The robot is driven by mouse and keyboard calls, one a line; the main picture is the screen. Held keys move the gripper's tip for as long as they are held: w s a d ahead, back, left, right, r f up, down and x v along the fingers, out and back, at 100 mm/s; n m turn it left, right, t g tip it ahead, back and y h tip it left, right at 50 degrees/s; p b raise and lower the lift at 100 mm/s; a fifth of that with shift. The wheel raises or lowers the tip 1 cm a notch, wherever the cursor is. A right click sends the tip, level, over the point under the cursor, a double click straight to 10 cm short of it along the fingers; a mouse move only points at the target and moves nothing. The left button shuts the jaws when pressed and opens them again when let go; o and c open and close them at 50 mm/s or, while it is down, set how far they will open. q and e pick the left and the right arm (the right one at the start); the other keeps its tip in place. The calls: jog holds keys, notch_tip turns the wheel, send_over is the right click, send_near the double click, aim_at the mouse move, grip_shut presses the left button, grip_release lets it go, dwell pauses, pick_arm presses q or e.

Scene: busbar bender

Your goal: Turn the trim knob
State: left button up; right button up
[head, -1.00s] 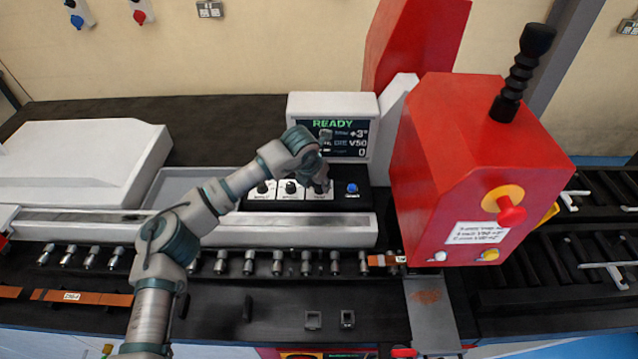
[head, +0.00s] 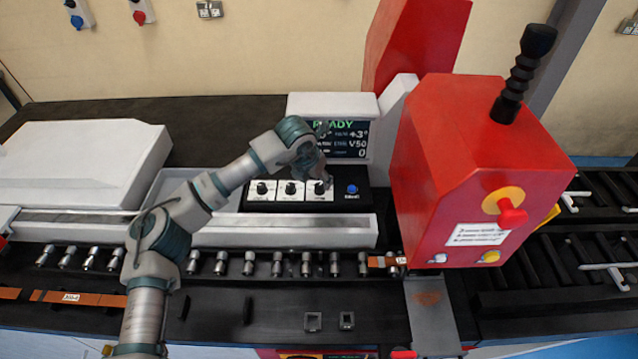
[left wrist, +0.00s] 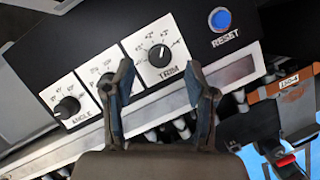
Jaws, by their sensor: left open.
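The trim knob (head: 320,188) is a black knob on a white plate, the rightmost of three on the dark control panel. In the left wrist view the trim knob (left wrist: 159,55) shows clear of the fingers, with its dial marks above it and the word TRIM below. My left gripper (left wrist: 160,68) is open and empty, its two fingers apart in front of the panel, one towards each side of the trim plate. In the head view my left gripper (head: 326,178) is small and partly hidden by its own wrist, close above the knob. My right gripper is not visible.
The angle knob (left wrist: 67,107) and a middle knob (head: 291,188) sit left of the trim knob. The blue reset button (head: 352,188) is to its right. The screen (head: 350,140) behind reads READY and +3°, partly covered by my arm. The red machine head (head: 450,170) stands at right.

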pick_arm(q)
jog(key=v, duration=0.8)
jog(key=shift+f, duration=0.2)
